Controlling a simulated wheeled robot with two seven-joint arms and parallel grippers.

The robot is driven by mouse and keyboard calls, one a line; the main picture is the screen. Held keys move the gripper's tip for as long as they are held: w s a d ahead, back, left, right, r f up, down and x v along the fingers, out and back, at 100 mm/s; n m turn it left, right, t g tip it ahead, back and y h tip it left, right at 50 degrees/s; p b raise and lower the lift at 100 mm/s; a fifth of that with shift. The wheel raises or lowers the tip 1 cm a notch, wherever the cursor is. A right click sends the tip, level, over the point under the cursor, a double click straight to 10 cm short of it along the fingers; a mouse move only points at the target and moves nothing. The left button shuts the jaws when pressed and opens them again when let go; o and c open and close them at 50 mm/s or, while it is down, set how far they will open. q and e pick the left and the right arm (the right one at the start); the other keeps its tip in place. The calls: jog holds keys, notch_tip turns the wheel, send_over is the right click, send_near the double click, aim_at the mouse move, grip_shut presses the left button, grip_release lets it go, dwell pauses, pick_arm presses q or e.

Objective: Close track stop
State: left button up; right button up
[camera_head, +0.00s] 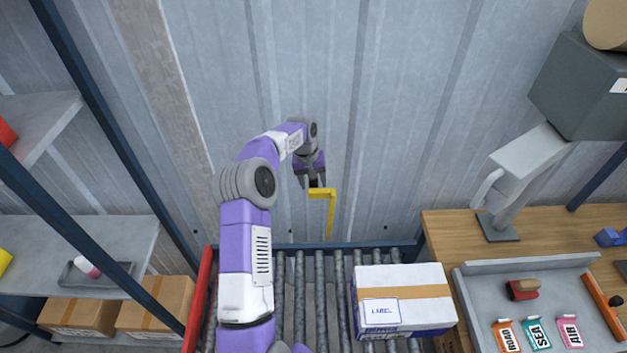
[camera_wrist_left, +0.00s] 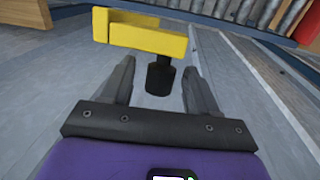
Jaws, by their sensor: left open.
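The track stop is a yellow bent bar (camera_head: 331,212) near the far end of the roller track, in front of the metal wall. In the left wrist view, the yellow bar (camera_wrist_left: 150,38) carries a short black cylindrical handle (camera_wrist_left: 159,78). My left gripper (camera_head: 316,183) is at the bar's upper left end. In the left wrist view, its two fingers (camera_wrist_left: 158,68) are open with the black handle between them. A gap shows on each side of the handle. My right gripper is not in view.
The roller track (camera_head: 318,300) has a red left rail (camera_head: 200,300) and carries a labelled carton (camera_head: 403,300) at its right. A wooden bench (camera_head: 455,228) with a grey tray (camera_head: 475,300) stands right. Shelves (camera_head: 120,250) with cartons stand left.

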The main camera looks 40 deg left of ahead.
pick_arm(q)
jog(key=shift+s, duration=0.15)
grip_shut()
dwell(0.4)
